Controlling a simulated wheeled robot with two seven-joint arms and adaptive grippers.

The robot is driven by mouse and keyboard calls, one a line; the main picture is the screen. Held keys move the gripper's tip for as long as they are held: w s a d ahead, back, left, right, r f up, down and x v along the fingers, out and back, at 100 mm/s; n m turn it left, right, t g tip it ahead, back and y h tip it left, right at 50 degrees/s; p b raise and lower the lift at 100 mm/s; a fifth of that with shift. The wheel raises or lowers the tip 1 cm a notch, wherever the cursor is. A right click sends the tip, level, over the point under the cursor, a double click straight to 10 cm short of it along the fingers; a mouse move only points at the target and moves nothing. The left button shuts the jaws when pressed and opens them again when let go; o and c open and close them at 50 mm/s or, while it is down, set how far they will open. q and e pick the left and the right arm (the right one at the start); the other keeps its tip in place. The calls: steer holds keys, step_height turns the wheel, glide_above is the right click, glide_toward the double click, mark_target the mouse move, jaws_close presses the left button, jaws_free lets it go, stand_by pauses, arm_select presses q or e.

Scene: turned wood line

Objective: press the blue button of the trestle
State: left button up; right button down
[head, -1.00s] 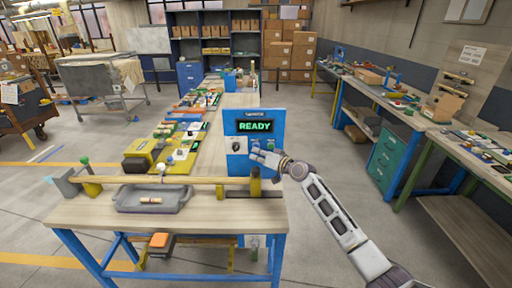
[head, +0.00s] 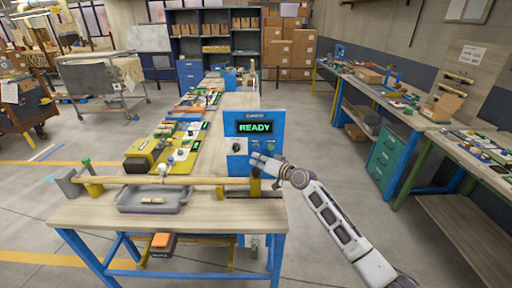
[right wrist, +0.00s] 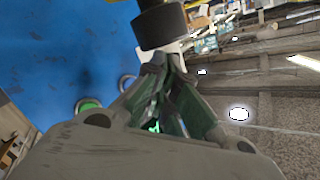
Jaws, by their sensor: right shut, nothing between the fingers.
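The trestle is a wood-topped bench (head: 235,212) with blue legs. Its upright blue panel (head: 238,115) has a display (head: 255,127) reading READY in green. Below the display are a dark knob (head: 236,147), the blue button (head: 255,142) and a green button (head: 270,146). My right gripper (head: 254,161) is shut and empty, just below the blue button and apart from it. The right wrist view shows the fingers (right wrist: 168,65) beside a dark cylinder, the green button (right wrist: 88,104) and a ringed button (right wrist: 127,83) partly hidden by a finger. My left gripper is not in view.
A long wooden rod (head: 130,180) lies across yellow supports on the bench, running close below my right gripper. A grey tray (head: 133,203) stands beneath it. A second workbench (head: 405,118) with parts stands at the right, across open floor.

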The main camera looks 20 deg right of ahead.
steer(key=shift+s+a+p, duration=0.2)
steer(key=shift+s+p, duration=0.1)
steer(key=shift+s, duration=0.3)
steer(key=shift+s+a+p, duration=0.15)
steer(key=shift+s+p, duration=0.15)
steer(key=shift+s, duration=0.3)
steer(key=shift+s+d, duration=0.1)
steer(key=shift+s, duration=0.05)
